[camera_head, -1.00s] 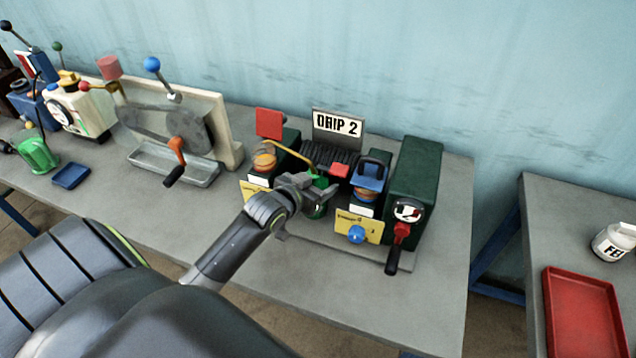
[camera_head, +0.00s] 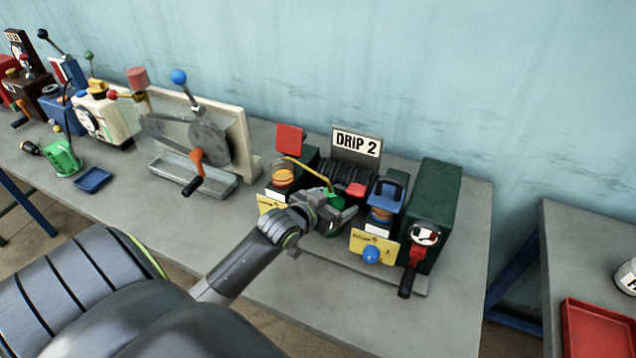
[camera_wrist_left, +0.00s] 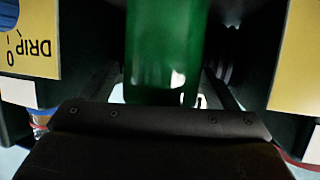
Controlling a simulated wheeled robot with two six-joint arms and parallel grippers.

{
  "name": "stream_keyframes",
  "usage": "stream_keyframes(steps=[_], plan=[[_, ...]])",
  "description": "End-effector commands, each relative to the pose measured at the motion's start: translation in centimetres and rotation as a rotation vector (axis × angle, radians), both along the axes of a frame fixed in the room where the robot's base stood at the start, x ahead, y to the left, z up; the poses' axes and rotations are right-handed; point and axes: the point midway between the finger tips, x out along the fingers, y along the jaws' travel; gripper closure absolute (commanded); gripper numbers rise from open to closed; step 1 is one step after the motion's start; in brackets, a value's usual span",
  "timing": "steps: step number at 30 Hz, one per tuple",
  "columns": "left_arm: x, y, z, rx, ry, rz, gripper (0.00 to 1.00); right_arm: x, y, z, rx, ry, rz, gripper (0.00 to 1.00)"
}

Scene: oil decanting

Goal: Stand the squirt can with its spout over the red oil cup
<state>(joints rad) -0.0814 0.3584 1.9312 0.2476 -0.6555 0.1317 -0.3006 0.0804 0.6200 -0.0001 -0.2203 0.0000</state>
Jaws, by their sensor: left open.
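The green squirt can (camera_head: 335,200) stands at the middle of the DRIP 2 machine, mostly hidden by my left gripper. Its thin brass spout (camera_head: 308,171) slants up and left, and its tip is above the left oil cup (camera_head: 282,177), whose red lid (camera_head: 289,138) is raised. I cannot tell how exactly the tip lines up with the cup. My left gripper (camera_head: 338,217) is open at the can. In the left wrist view the green can body (camera_wrist_left: 165,50) is between the spread fingers. My right gripper is out of view.
A blue-lidded oil cup (camera_head: 382,205) stands right of the can. The dark green housing (camera_head: 432,205) with a red-and-black crank (camera_head: 411,270) is beyond it. A DRIP 2 sign (camera_head: 357,143) stands behind. The bench front (camera_head: 440,320) is bare. A red tray (camera_head: 597,330) lies on the right-hand table.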

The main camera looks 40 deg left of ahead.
Motion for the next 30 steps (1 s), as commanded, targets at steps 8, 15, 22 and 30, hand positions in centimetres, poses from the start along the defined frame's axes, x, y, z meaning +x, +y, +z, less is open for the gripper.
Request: stream_keyframes(steps=[8,15,22,30], plan=[[-4.5,0.2,1.7,0.004,0.001,-0.002,0.19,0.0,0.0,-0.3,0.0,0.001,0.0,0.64],[-8.5,0.3,3.4,0.004,0.002,-0.002,0.19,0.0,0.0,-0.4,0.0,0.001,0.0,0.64],[-10.2,0.3,4.2,0.002,0.001,-0.001,0.19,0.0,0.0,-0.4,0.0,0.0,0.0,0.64],[-10.4,0.3,4.3,0.001,0.0,0.0,0.19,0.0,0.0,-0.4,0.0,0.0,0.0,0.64]])
